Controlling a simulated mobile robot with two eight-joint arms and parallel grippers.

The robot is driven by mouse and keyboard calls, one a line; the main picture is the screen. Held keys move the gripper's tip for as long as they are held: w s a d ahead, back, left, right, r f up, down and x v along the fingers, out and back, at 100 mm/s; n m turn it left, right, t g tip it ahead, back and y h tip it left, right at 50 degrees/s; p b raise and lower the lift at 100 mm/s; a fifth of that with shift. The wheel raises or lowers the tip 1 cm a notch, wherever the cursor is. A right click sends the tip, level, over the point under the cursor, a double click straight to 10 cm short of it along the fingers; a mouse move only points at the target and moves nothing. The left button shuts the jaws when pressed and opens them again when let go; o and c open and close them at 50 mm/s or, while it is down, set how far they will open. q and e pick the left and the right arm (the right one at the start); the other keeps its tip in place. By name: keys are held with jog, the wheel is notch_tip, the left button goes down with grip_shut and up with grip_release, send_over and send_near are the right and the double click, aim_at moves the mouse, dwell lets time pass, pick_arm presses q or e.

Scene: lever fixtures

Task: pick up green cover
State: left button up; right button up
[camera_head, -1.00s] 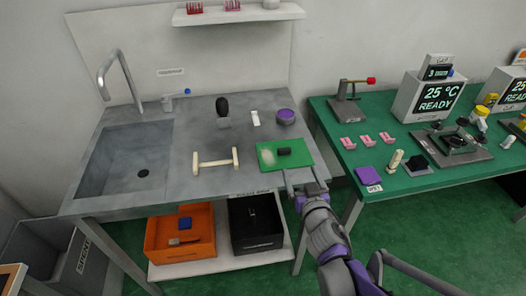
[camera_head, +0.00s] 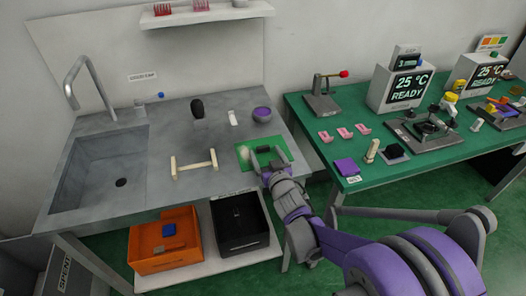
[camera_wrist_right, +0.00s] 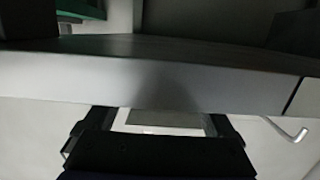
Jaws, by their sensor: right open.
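The only green piece on the grey sink counter is a flat green board (camera_head: 283,141) near its right front corner, in the head view. I cannot tell for sure that it is the green cover. A pale patch and a small dark object (camera_head: 263,149) lie on it. My right gripper (camera_head: 268,156) is open, its fingers overlapping the board's front part in the picture; contact cannot be told. In the right wrist view the open fingers (camera_wrist_right: 158,122) stand before a grey edge, with nothing seen between them. My left gripper is not in view.
A wooden H-shaped piece (camera_head: 194,166) lies left of the board, and a purple bowl (camera_head: 262,114) stands behind it. A black bin (camera_head: 240,226) and an orange bin (camera_head: 165,246) sit on the shelf below. A green table (camera_head: 310,107) with fixtures stands to the right.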

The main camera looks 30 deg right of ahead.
jog(key=shift+x, duration=1.05)
grip_shut()
